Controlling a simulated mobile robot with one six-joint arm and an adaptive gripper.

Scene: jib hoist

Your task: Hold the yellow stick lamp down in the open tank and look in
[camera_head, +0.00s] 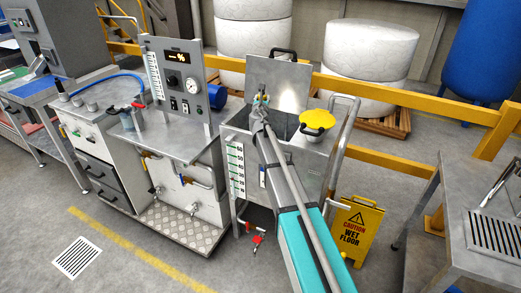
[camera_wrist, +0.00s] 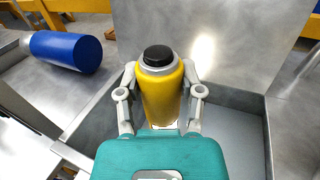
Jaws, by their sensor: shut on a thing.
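The yellow stick lamp (camera_wrist: 162,98) with a black cap is upright between the fingers of my gripper (camera_wrist: 160,100) in the wrist view. My gripper is shut on it. In the head view my gripper (camera_head: 261,103) is over the tank, and the lamp is mostly hidden by it. The open tank (camera_head: 237,131) is a grey metal box with its lid (camera_head: 280,82) raised at the back. A bright spot shows on the lid. In the wrist view the tank's inner floor (camera_wrist: 235,130) shows grey below the lamp. How deep the lamp reaches is hidden.
A gauge panel (camera_head: 180,80) stands left. A wet floor sign (camera_head: 358,230) and a steel table (camera_head: 480,235) stand right.

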